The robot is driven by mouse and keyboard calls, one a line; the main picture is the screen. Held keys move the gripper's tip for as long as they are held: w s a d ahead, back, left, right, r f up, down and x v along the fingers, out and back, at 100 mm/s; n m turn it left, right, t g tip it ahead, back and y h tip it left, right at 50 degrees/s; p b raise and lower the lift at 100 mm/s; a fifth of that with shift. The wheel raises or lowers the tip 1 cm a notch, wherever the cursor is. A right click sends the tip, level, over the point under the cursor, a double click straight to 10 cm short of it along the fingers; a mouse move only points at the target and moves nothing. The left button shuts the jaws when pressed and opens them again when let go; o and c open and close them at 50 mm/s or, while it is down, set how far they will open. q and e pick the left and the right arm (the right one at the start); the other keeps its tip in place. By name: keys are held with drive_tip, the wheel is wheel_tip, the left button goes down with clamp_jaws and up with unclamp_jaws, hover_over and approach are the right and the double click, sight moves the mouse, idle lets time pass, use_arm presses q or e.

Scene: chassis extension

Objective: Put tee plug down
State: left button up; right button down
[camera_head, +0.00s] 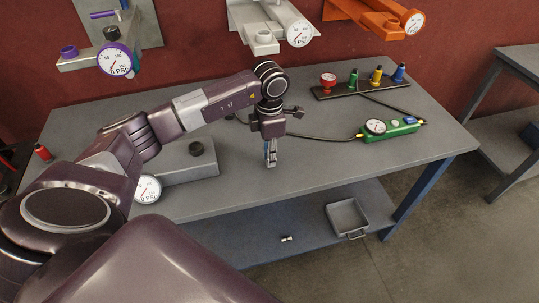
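My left gripper (271,158) points down over the middle of the grey workbench (320,170), near its front edge. Its fingers look close together. They are too small here to tell whether they hold anything or touch the bench top. I cannot make out a tee plug for certain. A small black and white piece (286,239) lies on the lower shelf, and I cannot tell what it is. My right gripper is not in view.
A green gauge block (392,130) with a black cable lies on the bench's right. Behind it is a dark strip (360,90) with coloured plugs. A grey block with gauge (190,163) is left of the gripper. A tray (347,218) sits on the lower shelf.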

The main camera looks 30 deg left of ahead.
use_arm(q)
drive_tip(key=o, duration=0.3)
drive_tip(key=shift+r, duration=0.15)
drive_tip(key=shift+r+p, duration=0.3)
drive_tip(key=shift+p, duration=0.1)
drive_tip(key=shift+r, duration=0.3)
wheel_tip(320, 180, up, 11)
drive_tip(key=b, duration=0.3)
drive_tip(key=shift+r, duration=0.2)
drive_tip(key=shift+s+f, duration=0.1)
